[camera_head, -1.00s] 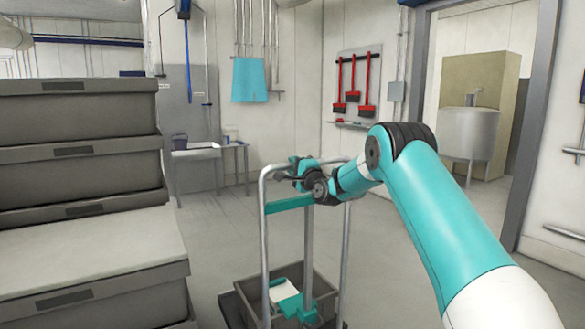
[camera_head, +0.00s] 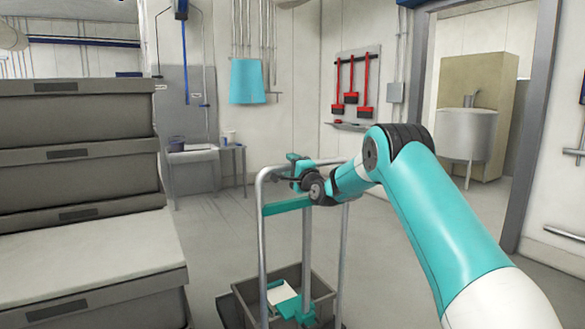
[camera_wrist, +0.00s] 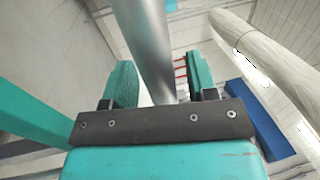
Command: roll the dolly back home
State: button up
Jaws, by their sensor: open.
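The dolly has a tall grey tube handle frame (camera_head: 261,245) with a teal crossbar (camera_head: 287,206), in front of me at the lower middle of the head view. A grey crate (camera_head: 325,290) sits low on it, with a white sheet and a teal piece inside. My gripper (camera_head: 300,164) is at the top of the handle frame. In the wrist view a grey tube (camera_wrist: 148,40) passes between the two teal fingers of my gripper (camera_wrist: 164,82). The fingers are open around the tube, with a gap visible at least on the right side.
Stacked grey crates (camera_head: 75,110) stand close on the left. A small table (camera_head: 232,149) is by the back wall. Red brushes (camera_head: 351,98) hang on the wall. An open doorway at the right shows a metal vat (camera_head: 468,132). Floor behind and right of the dolly is clear.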

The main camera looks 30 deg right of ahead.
jog(key=s+f+b, duration=0.3)
jog(key=s+b, duration=0.2)
jog(key=s, duration=1.2)
jog(key=shift+f, duration=0.2)
